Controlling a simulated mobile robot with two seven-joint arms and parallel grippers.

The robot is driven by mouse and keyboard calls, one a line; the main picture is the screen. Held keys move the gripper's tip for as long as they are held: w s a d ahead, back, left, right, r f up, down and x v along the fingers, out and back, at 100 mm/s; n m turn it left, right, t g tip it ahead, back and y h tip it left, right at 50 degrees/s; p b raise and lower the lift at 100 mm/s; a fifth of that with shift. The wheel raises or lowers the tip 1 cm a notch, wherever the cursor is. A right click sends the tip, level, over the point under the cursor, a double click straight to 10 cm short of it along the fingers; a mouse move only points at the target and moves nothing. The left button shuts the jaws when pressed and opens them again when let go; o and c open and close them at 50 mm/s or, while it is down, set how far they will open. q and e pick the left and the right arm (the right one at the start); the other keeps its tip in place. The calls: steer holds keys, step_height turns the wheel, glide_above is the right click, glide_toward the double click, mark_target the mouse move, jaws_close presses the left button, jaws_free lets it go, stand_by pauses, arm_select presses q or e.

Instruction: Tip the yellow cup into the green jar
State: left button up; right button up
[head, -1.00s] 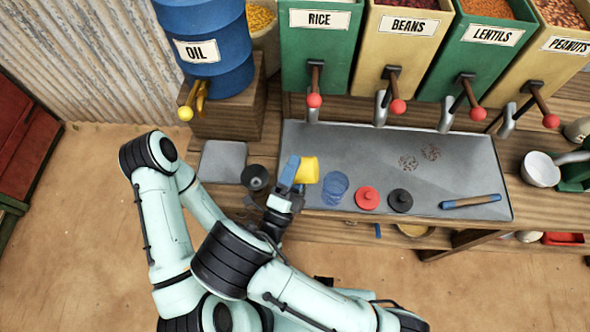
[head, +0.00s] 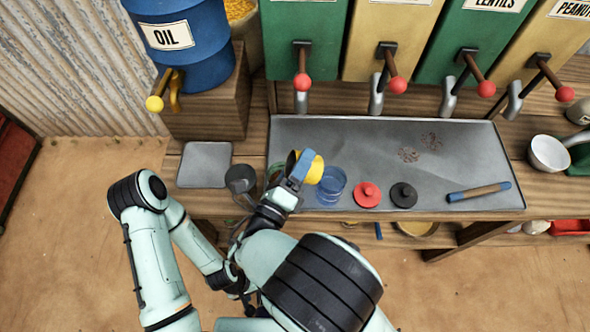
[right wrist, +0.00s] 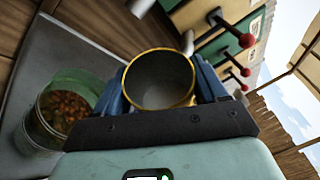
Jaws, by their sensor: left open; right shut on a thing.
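My right gripper (head: 298,167) is shut on the yellow cup (head: 316,170), held tilted above the tray's left end. In the right wrist view the cup (right wrist: 160,78) is between the blue fingers; its grey inside shows no contents. The green jar (head: 275,172) stands just left of that gripper, partly hidden by it. In the right wrist view the jar (right wrist: 52,112) is see-through and holds orange-brown pieces. The cup is beside the jar and apart from it. My left gripper (head: 238,280) is low in front of the bench, open, its fingers mostly hidden.
A blue cup (head: 331,186), a red lid (head: 367,194), a black lid (head: 403,194) and a blue-ended stick (head: 478,193) lie right of the yellow cup. A dark round object (head: 240,178) is left of the jar. The tray's (head: 350,140) back is mostly clear.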

steer(key=r+m+p, duration=0.1)
steer(key=m+g+p, duration=0.1)
steer(key=m, duration=0.1)
steer(key=shift+d+r, duration=0.35)
steer(key=shift+w+d+m+g+y+p, duration=0.15)
steer(key=shift+m+g+y+p, duration=0.15)
steer(key=shift+m+g+y, duration=0.45)
steer(key=shift+m+y, duration=0.25)
steer(key=shift+m, duration=0.7)
steer(key=shift+d+m+g+y, duration=0.1)
steer(key=shift+m+g+y, duration=0.3)
steer(key=shift+m, duration=0.2)
steer(key=shift+s+d+r+m+y+b, duration=0.2)
steer(key=shift+r+m+y+b, duration=0.25)
steer(key=shift+m, duration=0.35)
arm_select(q)
steer(key=shift+w+r, duration=0.2)
steer(key=shift+r, duration=0.35)
steer(key=shift+w+r, duration=0.2)
steer(key=shift+r, duration=0.3)
arm_select(e)
steer(key=shift+d+r+m+y, duration=0.1)
steer(key=shift+r+m+y, duration=0.05)
steer(key=shift+m+y, duration=0.35)
steer(key=shift+w, duration=0.1)
